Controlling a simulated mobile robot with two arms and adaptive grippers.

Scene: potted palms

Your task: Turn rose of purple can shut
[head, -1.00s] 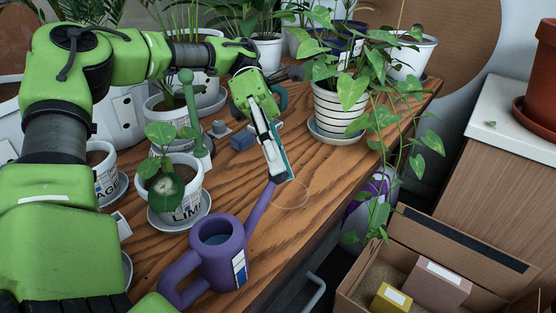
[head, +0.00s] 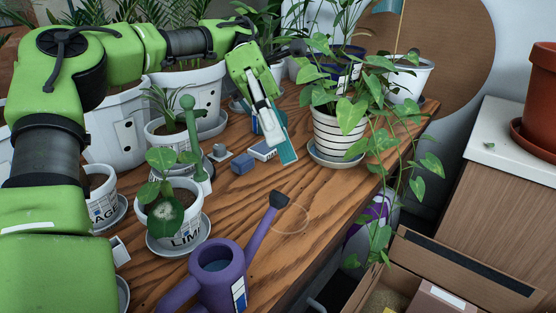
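The purple watering can (head: 218,272) stands near the front of the wooden table; the bottom edge of the head view cuts it off. Its spout rises to the upper right and ends in a dark grey rose (head: 279,199). How the rose is turned is too small to tell. My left gripper (head: 284,152), with teal finger pads, is above and beyond the rose, apart from it. Its fingers overlap from this angle, and I see nothing held in it. My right gripper is not in view.
A striped pot (head: 337,138) with a trailing plant stands right of my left gripper. A labelled pot (head: 178,222) stands left of the can. A small blue block (head: 242,164) lies behind. An open cardboard box (head: 470,262) is at lower right. Bare table surrounds the rose.

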